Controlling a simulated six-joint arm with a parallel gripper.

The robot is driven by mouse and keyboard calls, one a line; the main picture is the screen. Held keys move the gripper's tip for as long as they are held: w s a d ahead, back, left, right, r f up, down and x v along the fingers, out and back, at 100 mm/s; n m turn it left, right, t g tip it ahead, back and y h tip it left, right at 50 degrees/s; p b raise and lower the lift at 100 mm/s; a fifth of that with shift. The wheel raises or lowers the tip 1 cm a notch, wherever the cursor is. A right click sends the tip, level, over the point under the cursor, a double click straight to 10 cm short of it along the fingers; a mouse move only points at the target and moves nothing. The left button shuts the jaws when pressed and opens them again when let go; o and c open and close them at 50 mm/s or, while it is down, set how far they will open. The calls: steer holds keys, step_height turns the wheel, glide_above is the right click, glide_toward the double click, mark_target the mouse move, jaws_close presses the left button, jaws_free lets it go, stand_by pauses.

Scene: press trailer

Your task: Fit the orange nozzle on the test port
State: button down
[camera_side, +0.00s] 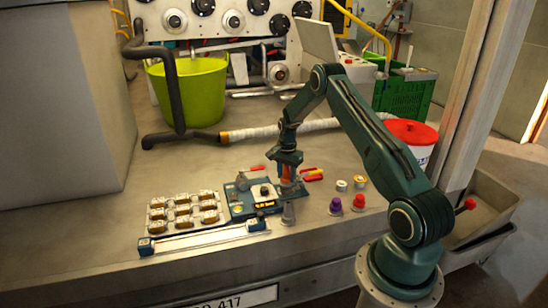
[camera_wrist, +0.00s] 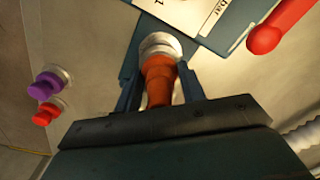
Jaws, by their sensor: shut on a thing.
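My gripper (camera_side: 287,166) points down over the right end of the blue test unit (camera_side: 240,208), which has a lit display. It is shut on the orange nozzle (camera_side: 287,174), which stands roughly upright. In the wrist view the orange nozzle (camera_wrist: 159,82) sits between the two blue fingers. A pale metal ring (camera_wrist: 160,45) shows at its far end. I cannot tell whether this ring is the nozzle's own collar or the test port, nor whether nozzle and port touch. The port is not clearly visible.
A purple nozzle (camera_side: 335,206) and a red nozzle (camera_side: 359,202) stand to the right, with small pale caps (camera_side: 341,185) behind. A grey cone (camera_side: 288,214) stands in front. A tray of brown-and-white pieces (camera_side: 183,211) lies left.

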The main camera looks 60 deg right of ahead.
steer(key=shift+f, duration=0.45)
steer(key=c, duration=1.1)
jaws_free()
steer(key=shift+r, duration=5.5)
steer(key=shift+r, duration=4.5)
